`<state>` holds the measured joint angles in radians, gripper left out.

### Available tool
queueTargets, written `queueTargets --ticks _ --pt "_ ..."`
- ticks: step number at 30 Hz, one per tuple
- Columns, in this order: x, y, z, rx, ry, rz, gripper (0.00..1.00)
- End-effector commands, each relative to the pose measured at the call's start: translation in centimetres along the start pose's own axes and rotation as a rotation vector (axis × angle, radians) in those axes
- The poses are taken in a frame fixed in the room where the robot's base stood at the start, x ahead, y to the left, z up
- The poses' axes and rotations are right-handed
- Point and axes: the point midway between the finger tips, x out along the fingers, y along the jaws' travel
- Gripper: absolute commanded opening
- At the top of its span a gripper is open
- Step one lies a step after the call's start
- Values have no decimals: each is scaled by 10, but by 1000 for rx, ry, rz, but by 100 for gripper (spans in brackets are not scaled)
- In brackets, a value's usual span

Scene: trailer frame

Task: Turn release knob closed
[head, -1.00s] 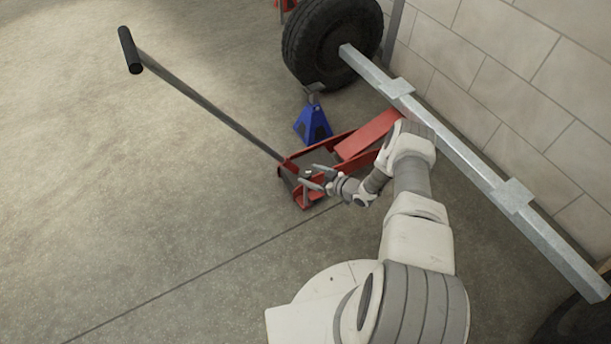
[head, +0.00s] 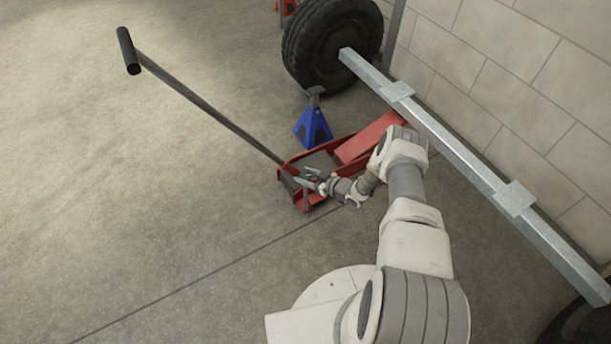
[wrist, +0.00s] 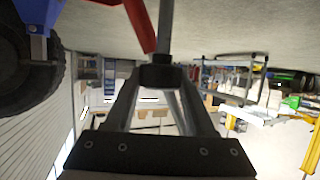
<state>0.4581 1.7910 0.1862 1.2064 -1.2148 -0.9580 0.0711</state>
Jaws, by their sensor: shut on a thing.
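The red floor jack (head: 368,138) stands on the concrete floor, with its long grey handle (head: 205,103) slanting up to the left to a black grip. My gripper (head: 307,180) is at the handle's base end, over the jack's near left part. In the wrist view my fingertips (wrist: 160,74) come together at the lower end of a grey bar (wrist: 165,30), beside a red part of the jack (wrist: 139,24). They are shut on the release knob, which is mostly hidden between the fingertips. Its turned position cannot be read.
A blue jack stand (head: 313,126) stands just behind the jack. The floor to the left is open.

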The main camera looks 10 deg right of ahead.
Motion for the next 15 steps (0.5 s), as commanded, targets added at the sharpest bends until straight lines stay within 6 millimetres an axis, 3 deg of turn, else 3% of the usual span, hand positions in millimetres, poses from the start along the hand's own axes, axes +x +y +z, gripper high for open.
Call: queueTargets --ticks 15 --pt "-1 -1 -1 47 -1 104 0"
